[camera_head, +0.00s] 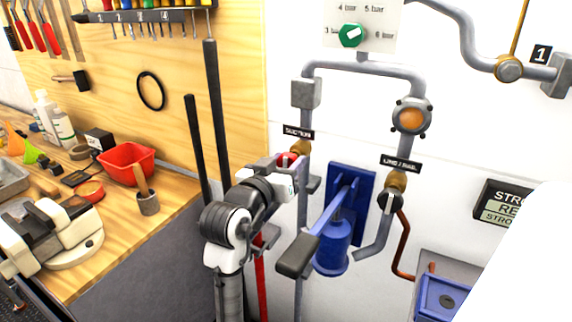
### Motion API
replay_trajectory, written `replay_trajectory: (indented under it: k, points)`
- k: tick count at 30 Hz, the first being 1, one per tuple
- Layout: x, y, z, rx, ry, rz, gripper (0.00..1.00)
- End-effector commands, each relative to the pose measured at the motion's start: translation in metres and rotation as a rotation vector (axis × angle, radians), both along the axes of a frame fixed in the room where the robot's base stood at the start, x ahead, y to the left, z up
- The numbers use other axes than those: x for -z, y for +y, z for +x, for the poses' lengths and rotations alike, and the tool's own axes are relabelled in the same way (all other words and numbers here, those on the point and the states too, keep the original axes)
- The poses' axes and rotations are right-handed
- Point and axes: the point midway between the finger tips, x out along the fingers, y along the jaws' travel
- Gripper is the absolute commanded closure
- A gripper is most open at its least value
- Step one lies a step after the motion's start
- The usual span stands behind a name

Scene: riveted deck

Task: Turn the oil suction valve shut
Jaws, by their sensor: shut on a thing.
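The oil suction valve (301,147) has a brass body on a grey vertical pipe, just under a black label (298,133) that seems to read "SUCTION". Its red handle (288,158) shows only in part. My gripper (292,168) is at the valve, reaching up from the lower left, and is shut on the red handle. My wrist and fingers hide much of the handle and the pipe behind, so I cannot tell the handle's exact angle.
A blue hand pump (333,250) with a grey-ended lever (297,256) stands close to the right of my arm. A second brass valve (397,182) with a dark handle is further right. A workbench (170,210) with a red bin (126,163) lies left. Two dark upright bars (215,120) stand behind my arm.

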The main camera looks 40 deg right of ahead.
Motion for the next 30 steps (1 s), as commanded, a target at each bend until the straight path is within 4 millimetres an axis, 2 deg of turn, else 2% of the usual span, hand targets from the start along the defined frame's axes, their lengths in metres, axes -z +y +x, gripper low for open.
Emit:
replay_trajectory:
  k: [8,30]
  points:
    - [0.0035,0.0004,-0.0001,-0.001,-0.169,0.069,0.8]
    - [0.0054,-0.0007,-0.0027,-0.001,-0.816,0.339,0.8]
